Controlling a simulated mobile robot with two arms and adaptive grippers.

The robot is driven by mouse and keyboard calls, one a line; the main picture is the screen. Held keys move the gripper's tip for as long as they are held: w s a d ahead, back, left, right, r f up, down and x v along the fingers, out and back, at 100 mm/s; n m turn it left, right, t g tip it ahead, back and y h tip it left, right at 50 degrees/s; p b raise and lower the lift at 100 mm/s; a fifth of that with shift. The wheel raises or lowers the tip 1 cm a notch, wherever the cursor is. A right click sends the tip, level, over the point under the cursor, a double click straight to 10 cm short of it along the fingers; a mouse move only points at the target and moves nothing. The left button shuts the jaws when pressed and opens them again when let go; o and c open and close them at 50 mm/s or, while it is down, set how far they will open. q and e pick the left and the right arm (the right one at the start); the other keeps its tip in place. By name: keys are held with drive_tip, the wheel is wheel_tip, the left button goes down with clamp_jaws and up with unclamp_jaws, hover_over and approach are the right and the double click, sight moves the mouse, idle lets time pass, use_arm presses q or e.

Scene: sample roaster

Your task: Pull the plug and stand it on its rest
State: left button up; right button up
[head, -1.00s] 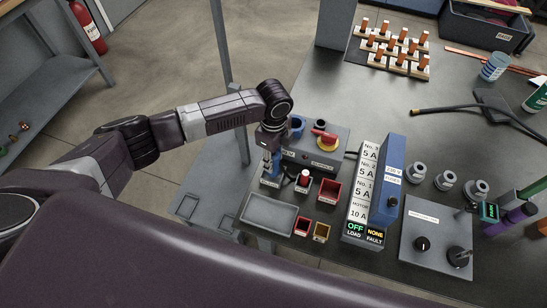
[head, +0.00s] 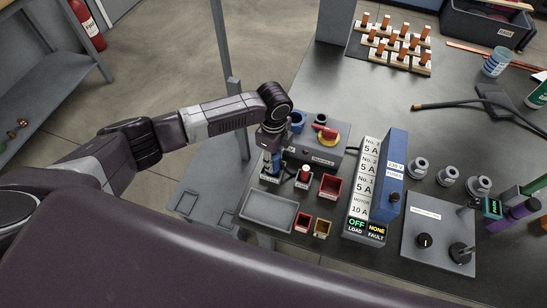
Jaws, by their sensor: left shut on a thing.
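My left gripper (head: 271,150) points down beside the left front of the grey switch box. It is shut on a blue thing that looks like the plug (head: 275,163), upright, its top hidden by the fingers. Its lower end is at a small labelled block (head: 269,179), which may be the rest; I cannot tell whether it is seated there or just above. A blue round socket (head: 297,121) with a dark opening is on the left of the grey switch box (head: 318,155). My right gripper is not in view.
The box carries a red handle on a yellow disc (head: 328,134). A white holder with a red cap (head: 304,175), a red bin (head: 330,186) and a grey tray (head: 268,212) stand close by. The fuse panel (head: 365,190) is to the right.

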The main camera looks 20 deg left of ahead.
use_arm(q)
drive_tip(key=shift+f, duration=0.15)
drive_tip(key=o, duration=1.4)
wheel_tip(320, 180, up, 12)
drive_tip(key=shift+s+f, duration=0.1)
drive_tip(key=shift+s, duration=0.05)
